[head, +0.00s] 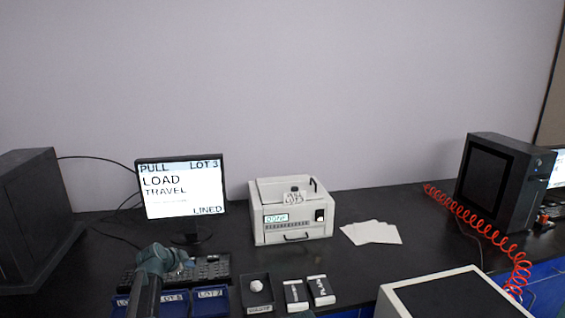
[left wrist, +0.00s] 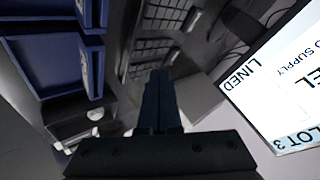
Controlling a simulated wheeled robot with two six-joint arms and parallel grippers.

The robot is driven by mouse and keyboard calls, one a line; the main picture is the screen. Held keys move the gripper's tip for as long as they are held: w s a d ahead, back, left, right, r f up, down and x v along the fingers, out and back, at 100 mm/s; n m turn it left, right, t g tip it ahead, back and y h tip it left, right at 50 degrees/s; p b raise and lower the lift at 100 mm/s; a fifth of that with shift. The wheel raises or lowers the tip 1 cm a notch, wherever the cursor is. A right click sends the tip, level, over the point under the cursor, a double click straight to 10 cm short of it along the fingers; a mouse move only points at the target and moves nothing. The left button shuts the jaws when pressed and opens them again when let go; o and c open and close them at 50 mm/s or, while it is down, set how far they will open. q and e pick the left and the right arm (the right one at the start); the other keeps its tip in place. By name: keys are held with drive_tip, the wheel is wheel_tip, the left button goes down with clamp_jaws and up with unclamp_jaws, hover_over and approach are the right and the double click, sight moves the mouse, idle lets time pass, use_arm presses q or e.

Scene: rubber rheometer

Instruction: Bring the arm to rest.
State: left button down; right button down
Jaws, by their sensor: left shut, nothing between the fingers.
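My left arm (head: 147,296) rises from the bottom edge in the head view, in front of the keyboard and blue bins. My left gripper (left wrist: 160,78) is shut and empty in the left wrist view, its dark fingers together over the bench. In the head view its fingers are small and hard to make out. The white rheometer (head: 292,232) stands at mid-bench with a small lit display that seems to read DONE.
A monitor (head: 181,182) stands behind the keyboard (head: 212,270). Blue lot bins (head: 213,302), a dark tray (head: 257,306) with a white lump and two small labelled boxes (head: 320,289) line the front. White sheets (head: 372,233) lie right of the rheometer. A red coiled hose (head: 487,229) hangs at right.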

use_arm(q)
drive_tip(key=s+d+g, duration=0.1)
drive_tip(key=s+d, duration=0.1)
drive_tip(key=d, duration=0.1)
drive_tip(key=s+d+f+g, duration=0.1)
drive_tip(key=s+d, duration=0.2)
drive_tip(key=d, duration=0.1)
drive_tip(key=s+d+f+n, duration=0.1)
drive_tip(key=s+d, duration=0.1)
drive_tip(key=d, duration=0.2)
drive_tip(key=shift+s+d+f+g+h+p, duration=0.1)
drive_tip(key=shift+s+d+g+h+p, duration=0.05)
drive_tip(key=shift+s+g+h+p, duration=0.2)
drive_tip(key=s+d+n+g+y, duration=0.1)
drive_tip(key=s+d+n+g, duration=0.1)
drive_tip(key=s+d, duration=0.3)
drive_tip(key=s+d+f+n+g+y+p, duration=0.1)
drive_tip(key=s+d, duration=0.3)
drive_tip(key=s, duration=1)
drive_tip(key=s+d+f+n+g+y, duration=0.1)
drive_tip(key=s+d, duration=0.4)
drive_tip(key=s, duration=0.5)
drive_tip(key=n+g+y, duration=0.1)
drive_tip(key=n+g, duration=0.1)
drive_tip(key=shift+s+d+n+g, duration=0.2)
drive_tip(key=shift+d+n+g, duration=0.1)
drive_tip(key=shift+n+g, duration=0.1)
